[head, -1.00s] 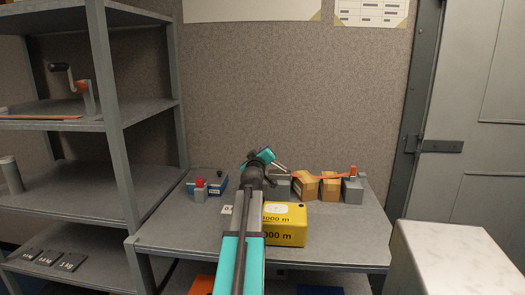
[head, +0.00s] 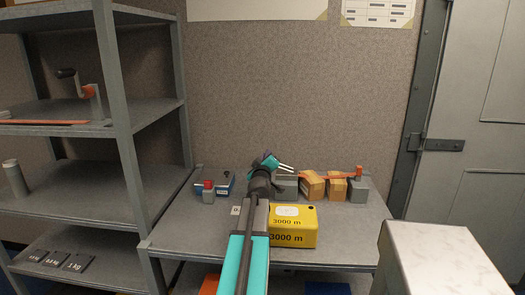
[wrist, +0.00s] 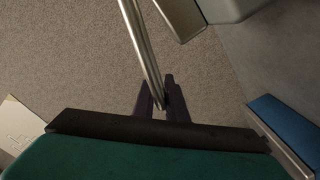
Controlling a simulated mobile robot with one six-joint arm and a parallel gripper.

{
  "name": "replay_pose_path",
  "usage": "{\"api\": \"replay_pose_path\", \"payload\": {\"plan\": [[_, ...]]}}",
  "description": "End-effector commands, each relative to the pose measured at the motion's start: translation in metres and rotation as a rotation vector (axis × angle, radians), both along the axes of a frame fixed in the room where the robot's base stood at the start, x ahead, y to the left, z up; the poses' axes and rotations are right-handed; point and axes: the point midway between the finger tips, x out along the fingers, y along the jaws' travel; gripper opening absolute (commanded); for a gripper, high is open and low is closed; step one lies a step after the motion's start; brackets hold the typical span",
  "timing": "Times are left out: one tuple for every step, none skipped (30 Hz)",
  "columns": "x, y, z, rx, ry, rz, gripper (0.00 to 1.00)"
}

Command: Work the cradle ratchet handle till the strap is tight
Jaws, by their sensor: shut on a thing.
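The ratchet handle is a bare metal bar. It shows in the head view (head: 286,168) and in the wrist view (wrist: 142,55). My gripper (wrist: 160,103) is shut on its end with dark fingers; in the head view my gripper (head: 269,161) is raised above the table, left of the cradle. The grey ratchet block (head: 286,184) is partly hidden behind my arm. An orange strap (head: 330,176) runs over two tan blocks (head: 312,187) to a grey end post (head: 357,187) on the right. I cannot tell how tight it is.
A yellow box (head: 293,227) marked 3000 m stands close to the right of my arm. Grey shelving (head: 60,130) rises at the left. A pale-topped cabinet (head: 445,260) is at the front right.

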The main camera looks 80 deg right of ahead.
Motion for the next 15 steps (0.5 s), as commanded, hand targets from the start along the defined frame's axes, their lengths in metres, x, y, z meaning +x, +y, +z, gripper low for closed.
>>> {"api": "replay_pose_path", "payload": {"plan": [[-0.0055, 0.0003, -0.0015, 0.007, 0.003, -0.006, 0.0], [-0.0066, 0.0004, -0.002, 0.006, 0.006, -0.006, 0.0], [-0.0078, 0.0005, -0.0025, 0.006, 0.009, -0.006, 0.0], [-0.0086, 0.0006, -0.0029, 0.005, 0.011, -0.007, 0.0], [-0.0093, 0.0007, -0.0031, 0.004, 0.013, -0.006, 0.0], [-0.01, 0.0008, -0.0033, 0.004, 0.016, -0.006, 0.0], [-0.0104, 0.0008, -0.0036, 0.003, 0.017, -0.007, 0.0], [-0.0107, 0.0008, -0.0038, 0.002, 0.018, -0.006, 0.0], [-0.011, 0.001, -0.004, 0.002, 0.019, -0.006, 0.0], [-0.0112, 0.0009, -0.0043, 0.002, 0.02, -0.006, 0.0], [-0.0112, 0.0009, -0.0044, 0.002, 0.02, -0.006, 0.0], [-0.0113, 0.0009, -0.0046, 0.002, 0.02, -0.006, 0.0], [-0.0114, 0.0009, -0.0047, 0.002, 0.02, -0.006, 0.0], [-0.0113, 0.0009, -0.0047, 0.002, 0.02, -0.006, 0.0], [-0.0113, 0.0009, -0.0047, 0.002, 0.02, -0.006, 0.0]]}}
